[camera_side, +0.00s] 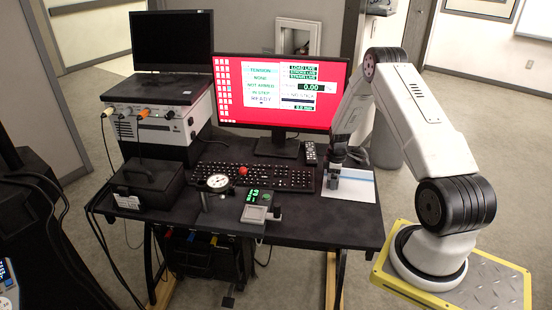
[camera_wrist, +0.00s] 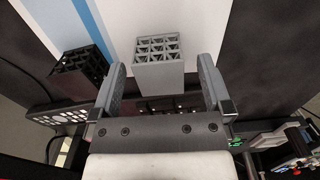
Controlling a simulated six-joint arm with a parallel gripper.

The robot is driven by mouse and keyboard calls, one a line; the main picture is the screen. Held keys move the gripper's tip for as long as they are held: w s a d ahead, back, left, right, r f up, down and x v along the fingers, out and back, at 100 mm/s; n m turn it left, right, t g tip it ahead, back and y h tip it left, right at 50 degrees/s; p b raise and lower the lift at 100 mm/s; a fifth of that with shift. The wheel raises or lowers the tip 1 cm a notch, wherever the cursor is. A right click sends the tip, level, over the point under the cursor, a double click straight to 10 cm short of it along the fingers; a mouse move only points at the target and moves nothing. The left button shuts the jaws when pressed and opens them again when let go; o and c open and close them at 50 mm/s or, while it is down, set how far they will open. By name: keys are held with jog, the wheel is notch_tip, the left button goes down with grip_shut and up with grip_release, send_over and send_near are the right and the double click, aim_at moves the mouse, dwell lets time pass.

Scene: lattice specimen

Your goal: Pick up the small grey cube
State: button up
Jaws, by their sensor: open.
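The small grey cube (camera_wrist: 160,72) has an open lattice top with triangular cells. In the wrist view it stands on a white and blue sheet (camera_wrist: 205,25), between the two fingers of my gripper (camera_wrist: 165,90). The fingers are open, with a visible gap on each side of the cube. A dark lattice cube (camera_wrist: 78,72) stands left of the left finger. In the side view my gripper (camera_side: 334,178) is low over the sheet (camera_side: 358,186) at the right of the desk. The grey cube cannot be made out clearly there.
A black keyboard (camera_side: 255,177) lies left of my gripper, with a remote (camera_side: 310,153) behind it. A dial gauge (camera_side: 217,184) and a small meter with a green display (camera_side: 258,205) stand at the front. A red-screened monitor (camera_side: 281,92) stands at the back.

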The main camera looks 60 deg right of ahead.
dwell(0.5)
jog(key=c, duration=1.3)
jog(key=shift+r, duration=1.6)
jog(key=shift+s+a+r, duration=1.45)
jog(key=shift+s+r, duration=0.15)
jog(key=shift+s, duration=0.2)
jog(key=shift+s+a+r, duration=1.5)
jog(key=shift+s+r, duration=0.15)
jog(key=shift+s, duration=0.2)
jog(key=shift+s+a+r, duration=1.45)
jog(key=shift+s+r, duration=0.15)
jog(key=shift+s, duration=0.2)
